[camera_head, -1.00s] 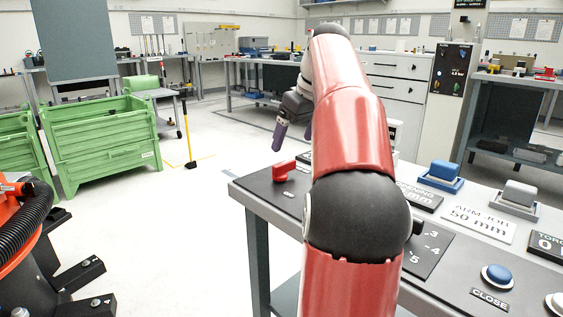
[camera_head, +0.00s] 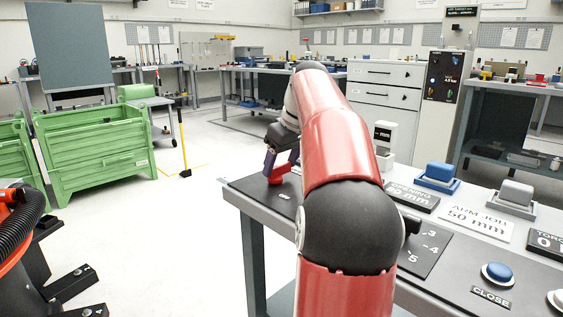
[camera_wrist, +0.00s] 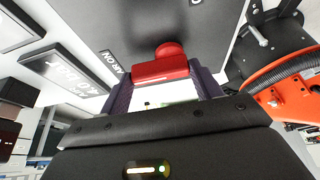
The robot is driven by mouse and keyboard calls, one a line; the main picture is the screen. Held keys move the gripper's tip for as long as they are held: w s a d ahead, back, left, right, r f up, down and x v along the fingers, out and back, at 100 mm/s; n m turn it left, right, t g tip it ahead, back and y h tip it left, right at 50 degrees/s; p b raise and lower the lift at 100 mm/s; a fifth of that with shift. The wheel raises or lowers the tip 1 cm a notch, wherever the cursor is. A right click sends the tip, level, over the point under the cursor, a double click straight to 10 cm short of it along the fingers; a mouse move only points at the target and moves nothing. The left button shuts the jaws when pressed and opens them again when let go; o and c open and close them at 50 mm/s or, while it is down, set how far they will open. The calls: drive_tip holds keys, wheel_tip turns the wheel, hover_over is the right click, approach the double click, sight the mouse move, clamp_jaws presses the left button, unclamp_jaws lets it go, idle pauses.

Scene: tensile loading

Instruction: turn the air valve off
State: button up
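The air valve is a red handle (camera_head: 279,174) at the far left corner of the bench panel. In the wrist view the red handle (camera_wrist: 160,70) lies crosswise, with its round red hub behind it. My gripper (camera_head: 280,163) is down at the handle, its purple fingers pointing down. In the wrist view my gripper (camera_wrist: 162,88) has its fingers spread, one near each end of the handle. I cannot tell whether they touch it. The "AIR ON" label (camera_wrist: 115,68) lies beside the handle.
The bench panel also carries a blue block (camera_head: 438,172), a grey block (camera_head: 515,193), a dial plate (camera_head: 425,248) and a blue "CLOSE" button (camera_head: 498,272). A green crate (camera_head: 95,150) stands on the floor at left. Open floor lies between crate and bench.

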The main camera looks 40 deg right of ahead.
drive_tip(key=c, duration=0.4)
drive_tip(key=shift+c, duration=0.2)
drive_tip(key=shift+r+m, duration=0.1)
drive_tip(key=shift+m, duration=0.2)
drive_tip(key=m, duration=0.1)
drive_tip(key=m+h+p, duration=0.1)
drive_tip(key=m, duration=0.1)
drive_tip(key=shift+s+a+h+p, duration=0.25)
drive_tip(key=shift+h+p, duration=0.05)
drive_tip(key=m+p, duration=0.1)
drive_tip(key=m, duration=0.1)
drive_tip(key=m+g+h+p, duration=0.1)
drive_tip(key=m, duration=0.2)
drive_tip(key=shift+s+a+r+h, duration=0.1)
drive_tip(key=shift+s+a+h, duration=0.1)
drive_tip(key=shift+h, duration=0.1)
drive_tip(key=m, duration=0.1)
drive_tip(key=m+g+p, duration=0.1)
drive_tip(key=m, duration=0.1)
drive_tip(key=m+h+p, duration=0.1)
drive_tip(key=shift+a+m, duration=0.3)
drive_tip(key=shift+a+m+g+h+p, duration=0.2)
drive_tip(key=shift+m+g+p, duration=0.35)
drive_tip(key=shift+m, duration=0.6)
drive_tip(key=shift+a+m+g+h+p, duration=0.15)
drive_tip(key=shift+m+g+p, duration=0.35)
drive_tip(key=shift+m, duration=0.65)
drive_tip(key=o, duration=1)
